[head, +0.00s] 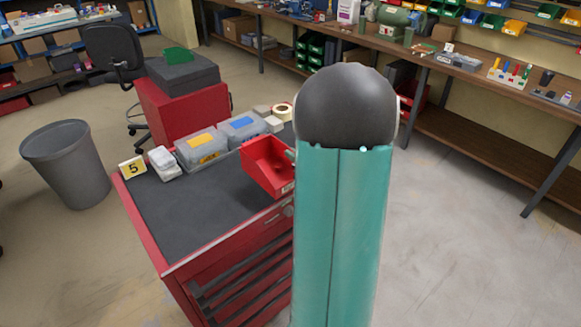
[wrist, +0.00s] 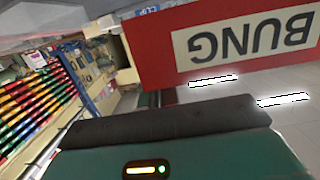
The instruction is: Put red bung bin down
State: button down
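The red bung bin (head: 264,168) is at the right side of the cart's dark top (head: 190,215), tilted, with its open side up. Its right end is hidden behind my arm. In the wrist view, its red wall with the white BUNG label (wrist: 250,38) fills the upper right, upside down. I cannot tell whether the bin touches the cart top.
A yellow "5" card (head: 132,167) and white packets (head: 164,162) lie at the left. The front of the cart top is clear.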

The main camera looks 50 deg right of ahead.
aim_at(290, 171)
jog(key=shift+w+a+f, duration=0.2)
jog(key=shift+f, duration=0.1)
jog(key=shift+w+a+f, duration=0.1)
jog(key=shift+a+f, duration=0.05)
jog(key=shift+f, duration=0.75)
jog(key=shift+w+a+f, duration=0.1)
jog(key=shift+f, duration=0.8)
jog(key=shift+f, duration=0.2)
jog(key=c, duration=1.6)
grip_release()
jog(key=shift+c, duration=0.2)
